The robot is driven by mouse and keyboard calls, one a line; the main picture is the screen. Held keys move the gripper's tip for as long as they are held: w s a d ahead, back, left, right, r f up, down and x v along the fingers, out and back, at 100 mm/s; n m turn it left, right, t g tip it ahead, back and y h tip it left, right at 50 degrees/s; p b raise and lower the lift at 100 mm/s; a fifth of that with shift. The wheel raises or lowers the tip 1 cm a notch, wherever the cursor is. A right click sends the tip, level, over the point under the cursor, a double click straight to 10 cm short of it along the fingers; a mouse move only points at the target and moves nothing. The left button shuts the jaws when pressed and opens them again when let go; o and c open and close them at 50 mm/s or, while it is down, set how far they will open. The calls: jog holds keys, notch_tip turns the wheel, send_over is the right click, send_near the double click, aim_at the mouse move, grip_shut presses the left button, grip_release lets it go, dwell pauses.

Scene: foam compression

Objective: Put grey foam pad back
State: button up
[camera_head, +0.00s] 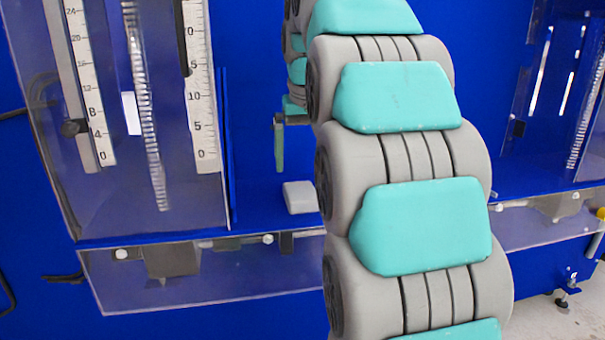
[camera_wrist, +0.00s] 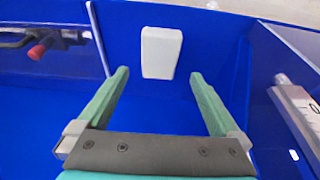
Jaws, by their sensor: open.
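The grey foam pad (camera_head: 299,197) is a small light block lying on the blue ledge (camera_head: 258,200), left of my arm in the head view. In the wrist view the pad (camera_wrist: 161,52) shows as a pale upright rectangle, beyond the fingertips and roughly between their lines. My gripper (camera_wrist: 157,76) is open and empty, with its two green fingers spread apart and not touching the pad. In the head view one green finger (camera_head: 279,148) hangs above and left of the pad; the rest of my gripper is hidden behind my arm.
A clear panel with ruler scales (camera_head: 200,80) and a spring (camera_head: 145,110) stands left of the ledge. A clear lower guard (camera_head: 200,285) runs along the front. In the wrist view, a red-tipped fitting (camera_wrist: 37,51) is upper left and a scale (camera_wrist: 300,110) is at right.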

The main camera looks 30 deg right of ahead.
jog(key=shift+p+v, duration=0.3)
jog(key=shift+v, duration=1.5)
jog(key=shift+f, duration=0.1)
jog(key=s+a+f+n+g, duration=0.1)
jog(key=s+a+f, duration=0.3)
jog(key=s+f, duration=0.5)
jog(key=s+a+f+n+g, duration=0.1)
jog(key=s+a+f, duration=0.4)
jog(key=s+f, duration=0.5)
jog(key=s+a+f+n+g+y, duration=0.1)
jog(key=s+a+f+g, duration=0.2)
jog(key=s+f, duration=0.7)
notch_tip(320, 180, down, 3)
jog(key=shift+s+a+f, duration=0.1)
jog(key=shift+s+a, duration=0.05)
jog(key=shift+a, duration=0.75)
